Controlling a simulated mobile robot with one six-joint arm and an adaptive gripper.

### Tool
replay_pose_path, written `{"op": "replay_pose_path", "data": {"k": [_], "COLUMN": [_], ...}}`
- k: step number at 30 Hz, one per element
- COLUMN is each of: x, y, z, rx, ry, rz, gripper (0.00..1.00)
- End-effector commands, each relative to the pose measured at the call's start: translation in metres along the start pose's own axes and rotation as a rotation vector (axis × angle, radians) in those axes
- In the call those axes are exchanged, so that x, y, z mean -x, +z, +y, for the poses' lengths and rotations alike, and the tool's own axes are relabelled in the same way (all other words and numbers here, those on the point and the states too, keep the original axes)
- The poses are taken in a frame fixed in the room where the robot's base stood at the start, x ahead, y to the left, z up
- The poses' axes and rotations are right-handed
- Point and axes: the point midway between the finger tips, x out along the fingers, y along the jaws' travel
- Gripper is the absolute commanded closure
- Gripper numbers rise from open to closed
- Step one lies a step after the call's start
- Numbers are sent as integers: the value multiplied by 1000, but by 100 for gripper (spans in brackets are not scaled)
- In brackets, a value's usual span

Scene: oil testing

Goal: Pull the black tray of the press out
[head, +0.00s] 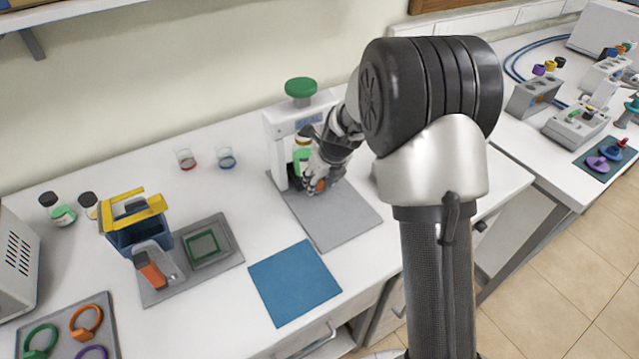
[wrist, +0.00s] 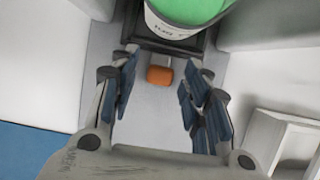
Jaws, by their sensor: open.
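The press (head: 283,150) is a white frame with a green knob on top, on the back part of the counter. Its black tray (wrist: 150,42) shows in the wrist view as a dark edge under a container with green contents (wrist: 188,10). A small orange handle (wrist: 160,75) sticks out from the tray's front. My gripper (head: 318,178) is at the front of the press. In the wrist view its fingers are open, one on each side of the handle, with gaps between. Most of the tray is hidden by the container and, in the head view, by my gripper.
A grey mat (head: 340,222) lies under and in front of the press, with bare space. A blue mat (head: 294,283) lies in front. Two small glass beakers (head: 227,158) stand left of the press. A blue and yellow device (head: 135,222) is further left.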

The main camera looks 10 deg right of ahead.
Motion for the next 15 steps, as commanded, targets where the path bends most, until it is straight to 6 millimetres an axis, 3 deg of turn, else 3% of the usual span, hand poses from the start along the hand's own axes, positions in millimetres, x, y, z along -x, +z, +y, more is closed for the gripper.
{"op": "replay_pose_path", "data": {"k": [9, 15], "x": [-2, -2], "y": [0, 0], "z": [0, 0], "rx": [0, 0], "ry": [0, 0], "rz": [0, 0], "gripper": [57, 70]}}
